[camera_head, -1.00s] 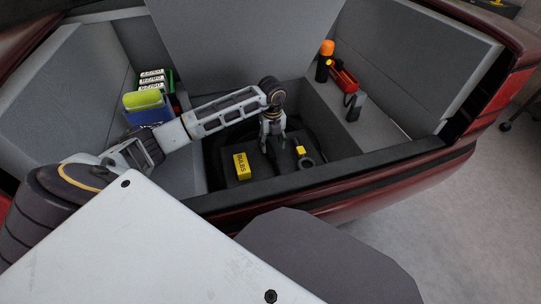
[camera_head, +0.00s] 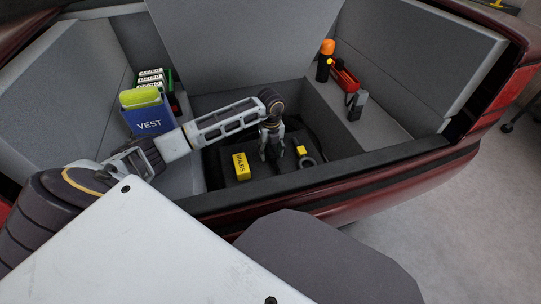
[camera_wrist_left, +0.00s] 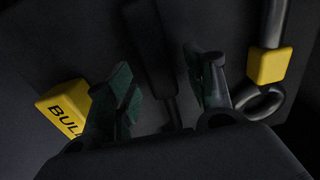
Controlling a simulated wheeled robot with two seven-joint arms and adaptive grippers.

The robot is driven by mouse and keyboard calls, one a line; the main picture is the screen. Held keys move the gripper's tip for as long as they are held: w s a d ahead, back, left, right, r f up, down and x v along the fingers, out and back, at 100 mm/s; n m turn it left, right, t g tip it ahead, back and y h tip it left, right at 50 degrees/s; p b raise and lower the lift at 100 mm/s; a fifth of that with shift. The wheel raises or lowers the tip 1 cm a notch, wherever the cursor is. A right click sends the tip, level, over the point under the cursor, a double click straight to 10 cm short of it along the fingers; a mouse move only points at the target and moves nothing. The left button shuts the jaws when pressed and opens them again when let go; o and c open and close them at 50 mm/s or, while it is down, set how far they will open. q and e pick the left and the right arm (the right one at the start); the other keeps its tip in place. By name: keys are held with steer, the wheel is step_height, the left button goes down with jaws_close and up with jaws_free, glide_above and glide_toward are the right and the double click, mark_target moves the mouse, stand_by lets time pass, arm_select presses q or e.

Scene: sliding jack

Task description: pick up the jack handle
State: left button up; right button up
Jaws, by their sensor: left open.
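A dark bar with a thick grip and a thinner stem, which looks like the jack handle (camera_wrist_left: 150,42), lies in the dark trunk well. In the left wrist view it runs between the two fingers of my left gripper (camera_wrist_left: 166,75). The fingers are open, one on each side of it; I cannot tell whether they touch it. In the head view my left gripper (camera_head: 271,157) points down into the well, and the handle is hard to make out against the dark floor. My right gripper is not in view.
A yellow bulbs box (camera_head: 241,166) lies left of the gripper; a dark ringed tool with a yellow block (camera_head: 301,150) lies right. A blue vest pouch (camera_head: 148,120) stands on the left shelf. An orange-topped bottle (camera_head: 325,60) and red item (camera_head: 344,78) stand on the right shelf.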

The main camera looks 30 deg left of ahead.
arm_select(q)
steer(key=shift+c, duration=0.4)
jaws_close()
steer(key=shift+r, duration=0.15)
steer(key=shift+r+p, duration=0.4)
steer(key=shift+r, duration=0.45)
step_height(320, 180, up, 7)
steer(key=shift+f+p, duration=0.15)
steer(key=shift+p, duration=1.05)
steer(key=shift+r, duration=0.7)
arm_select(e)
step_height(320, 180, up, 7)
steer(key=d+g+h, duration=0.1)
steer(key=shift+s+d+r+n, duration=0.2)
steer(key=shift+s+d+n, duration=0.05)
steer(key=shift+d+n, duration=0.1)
